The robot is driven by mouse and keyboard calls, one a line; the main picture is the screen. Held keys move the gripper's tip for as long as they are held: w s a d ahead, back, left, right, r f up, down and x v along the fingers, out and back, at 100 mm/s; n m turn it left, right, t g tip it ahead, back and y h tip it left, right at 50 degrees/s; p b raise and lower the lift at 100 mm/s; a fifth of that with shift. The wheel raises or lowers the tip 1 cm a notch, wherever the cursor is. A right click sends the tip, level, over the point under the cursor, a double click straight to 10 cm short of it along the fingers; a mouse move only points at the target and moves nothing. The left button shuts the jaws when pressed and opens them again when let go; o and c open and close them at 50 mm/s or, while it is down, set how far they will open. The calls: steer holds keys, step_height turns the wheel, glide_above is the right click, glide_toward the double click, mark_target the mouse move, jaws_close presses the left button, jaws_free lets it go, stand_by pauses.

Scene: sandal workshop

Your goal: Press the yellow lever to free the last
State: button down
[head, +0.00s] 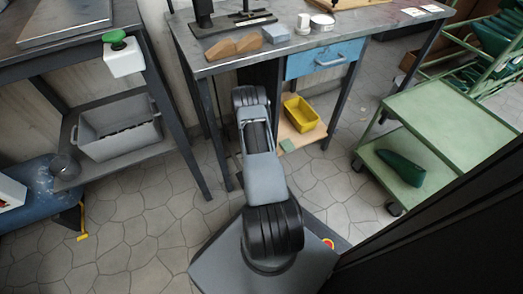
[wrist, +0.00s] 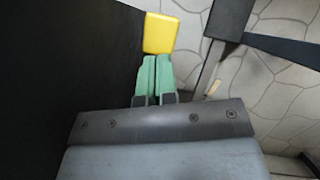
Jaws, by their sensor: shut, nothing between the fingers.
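In the wrist view, my gripper (wrist: 156,62) has its two green fingers side by side, shut and empty. A yellow block (wrist: 160,33), which looks like the end of the yellow lever, lies just beyond the fingertips. I cannot tell whether they touch it. In the head view my arm reaches forward to the front of the workbench; my gripper cannot be made out there, and this yellow block is not clearly seen. A dark green last (head: 400,167) lies on the lower shelf of the green cart at the right. I see no last held near the lever.
The workbench (head: 205,68) has a blue drawer (head: 322,60) and a yellow bin (head: 301,113) on the shelf below. A grey crate (head: 118,127) stands on the left table's shelf. The green cart (head: 455,115) is at the right. A black surface (wrist: 65,60) fills the wrist view's left.

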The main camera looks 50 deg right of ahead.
steer(key=shift+x, duration=1.9)
step_height(320, 180, down, 3)
steer(key=b, duration=0.3)
steer(key=shift+f, duration=0.1)
steer(key=shift+w+r, duration=0.1)
steer(key=shift+r, duration=0.15)
steer(key=shift+w, duration=0.3)
steer(key=shift+w+r, duration=0.25)
steer(key=shift+w, duration=0.3)
steer(key=shift+w+r, duration=0.25)
steer(key=shift+w, duration=0.35)
